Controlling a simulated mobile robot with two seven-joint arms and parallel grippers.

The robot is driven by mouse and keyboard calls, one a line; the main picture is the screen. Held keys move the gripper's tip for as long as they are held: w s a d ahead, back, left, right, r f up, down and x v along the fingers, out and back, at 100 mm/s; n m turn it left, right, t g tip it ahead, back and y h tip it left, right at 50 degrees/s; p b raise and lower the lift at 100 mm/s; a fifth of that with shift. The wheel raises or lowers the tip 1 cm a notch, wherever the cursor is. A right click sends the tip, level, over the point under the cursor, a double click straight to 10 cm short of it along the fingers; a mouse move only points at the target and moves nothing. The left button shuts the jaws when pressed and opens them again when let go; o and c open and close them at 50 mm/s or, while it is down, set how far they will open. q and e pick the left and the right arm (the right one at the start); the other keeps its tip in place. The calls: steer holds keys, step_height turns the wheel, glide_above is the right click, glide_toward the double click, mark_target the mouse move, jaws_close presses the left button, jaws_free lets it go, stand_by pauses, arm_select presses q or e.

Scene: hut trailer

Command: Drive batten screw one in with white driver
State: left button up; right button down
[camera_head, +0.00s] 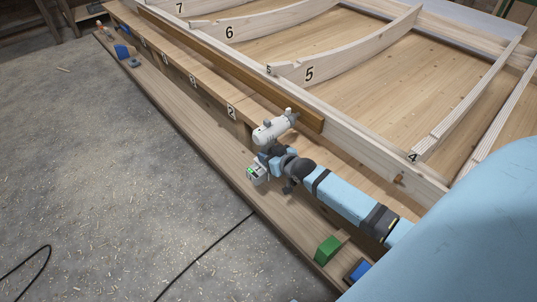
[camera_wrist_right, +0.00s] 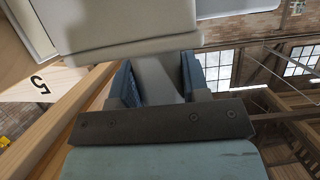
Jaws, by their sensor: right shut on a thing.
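The white driver (camera_head: 268,131) is in my right gripper (camera_head: 271,153), near the near end of the brown batten (camera_head: 233,70). Its nose points right, toward the batten's end; I cannot tell whether it touches. In the right wrist view the driver's white body (camera_wrist_right: 130,35) fills the top, and its grip stands between the two blue-grey fingers of the gripper (camera_wrist_right: 158,82), which are shut on it. The batten lies along the pale frame's long side. Batten screw one cannot be made out; the driver and gripper may hide it. My left gripper is not in view.
Pale curved ribs, such as the one marked 5 (camera_head: 309,74), rise from the frame. A lower plank (camera_head: 190,120) runs along its outside, with a green block (camera_head: 328,249) and a blue block (camera_head: 358,270) at the near end. A dark cable (camera_head: 205,255) crosses the open floor.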

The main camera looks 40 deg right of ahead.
steer(key=shift+w+r, duration=0.1)
steer(key=shift+r, duration=0.1)
steer(key=shift+a+p, duration=0.4)
steer(key=shift+a, duration=0.15)
steer(key=shift+s+a+p, duration=0.2)
steer(key=shift+a+p, duration=0.15)
steer(key=shift+a, duration=0.5)
steer(key=s+a+p, duration=0.3)
steer(key=s+p, duration=0.1)
steer(key=s, duration=0.3)
steer(key=shift+a+p, duration=0.25)
steer(key=shift+p, duration=0.05)
steer(key=shift+f, duration=0.1)
